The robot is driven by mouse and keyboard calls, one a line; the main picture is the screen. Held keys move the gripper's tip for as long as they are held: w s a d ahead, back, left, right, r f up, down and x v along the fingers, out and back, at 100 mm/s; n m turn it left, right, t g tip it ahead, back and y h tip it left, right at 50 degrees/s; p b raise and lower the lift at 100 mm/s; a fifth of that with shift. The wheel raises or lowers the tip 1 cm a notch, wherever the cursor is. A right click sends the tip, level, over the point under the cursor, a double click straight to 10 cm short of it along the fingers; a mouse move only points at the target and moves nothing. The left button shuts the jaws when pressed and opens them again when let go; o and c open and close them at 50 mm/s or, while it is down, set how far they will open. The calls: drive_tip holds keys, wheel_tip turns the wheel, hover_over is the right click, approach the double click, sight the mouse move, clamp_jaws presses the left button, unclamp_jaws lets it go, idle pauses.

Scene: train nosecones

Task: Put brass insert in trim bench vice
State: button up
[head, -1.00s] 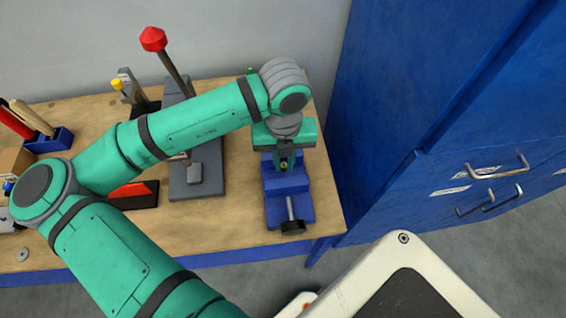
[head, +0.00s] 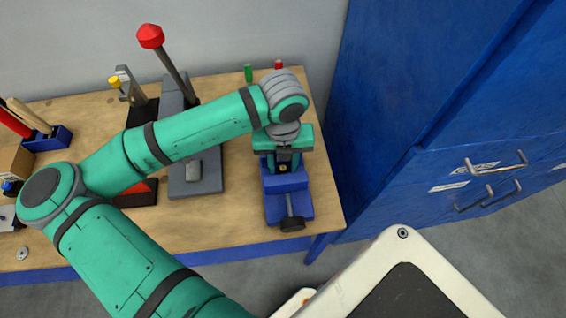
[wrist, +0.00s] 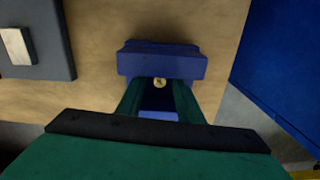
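The blue trim bench vice (head: 288,207) stands at the right end of the bench, its dark screw handle toward the front. The small round brass insert (head: 283,168) sits at the vice jaws. In the wrist view the insert (wrist: 159,83) shows against the vice (wrist: 162,64), between my fingers. My green gripper (head: 284,166) is right over the vice, pointing down. Its two fingers (wrist: 159,92) are apart, with a gap on each side of the insert. How deep the insert sits between the jaws is hard to tell.
A grey lever press (head: 196,175) with a red knob stands left of the vice. A green and a red small item (head: 248,72) stand behind. A tall blue cabinet (head: 430,120) with handles closes off the right side. Bare wood (head: 235,215) lies between press and vice.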

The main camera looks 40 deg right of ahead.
sight(283, 168)
wheel_tip(283, 168, up, 12)
drive_tip(key=shift+r, duration=0.15)
idle(0.4)
idle(0.5)
